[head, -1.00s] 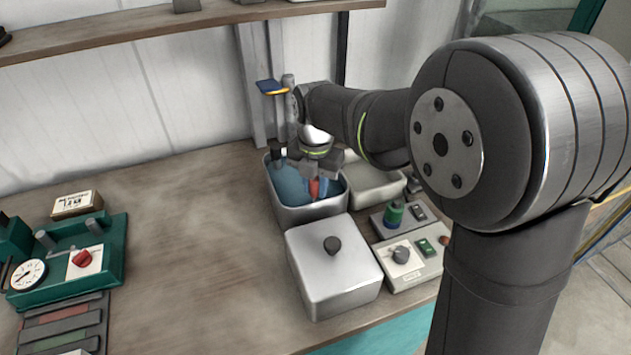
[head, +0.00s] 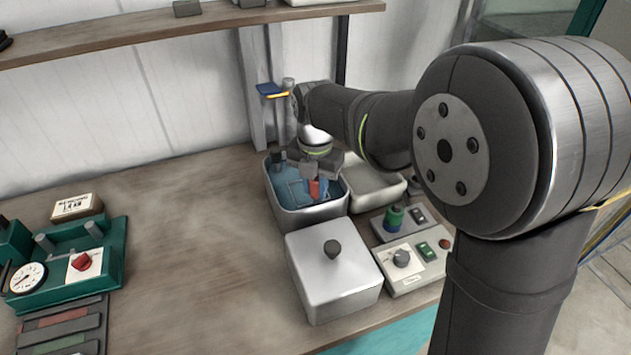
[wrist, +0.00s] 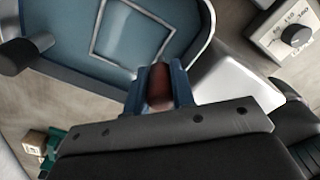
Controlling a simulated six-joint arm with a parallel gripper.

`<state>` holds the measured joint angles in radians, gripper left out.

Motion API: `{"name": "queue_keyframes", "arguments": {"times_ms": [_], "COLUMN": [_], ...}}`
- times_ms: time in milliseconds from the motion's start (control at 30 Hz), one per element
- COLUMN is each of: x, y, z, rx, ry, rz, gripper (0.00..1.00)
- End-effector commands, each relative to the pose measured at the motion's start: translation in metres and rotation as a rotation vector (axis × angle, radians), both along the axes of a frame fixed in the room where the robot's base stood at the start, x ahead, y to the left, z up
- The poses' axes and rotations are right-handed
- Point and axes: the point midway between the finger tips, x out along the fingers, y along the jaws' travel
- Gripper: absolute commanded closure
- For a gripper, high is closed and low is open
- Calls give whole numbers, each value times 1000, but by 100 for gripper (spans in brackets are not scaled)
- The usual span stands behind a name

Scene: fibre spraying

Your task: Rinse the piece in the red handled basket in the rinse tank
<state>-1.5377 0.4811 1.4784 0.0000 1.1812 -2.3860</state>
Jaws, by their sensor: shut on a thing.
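My gripper (head: 318,187) points down over the blue-lined open tank (head: 311,215) and is shut on the red handle (head: 314,188). In the wrist view the same red handle (wrist: 158,88) sits between the blue fingers. A thin pale square wire frame (wrist: 140,33) shows inside the blue tank (wrist: 103,65) beyond the fingers; it looks like the basket's rim. I cannot make out the piece in the basket.
A lidded metal tank (head: 333,272) stands in front of the open tank. A green gauge device (head: 75,262) is at far left. The table's middle is clear.

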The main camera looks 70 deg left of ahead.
Motion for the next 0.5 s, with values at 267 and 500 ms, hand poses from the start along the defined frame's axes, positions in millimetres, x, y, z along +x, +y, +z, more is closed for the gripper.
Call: {"name": "queue_keyframes", "arguments": {"times_ms": [267,500], "x": [0,0], "y": [0,0], "z": [-6,8], "rx": [1,1], "ry": [0,0], "rz": [0,0], "gripper": [100,100]}}
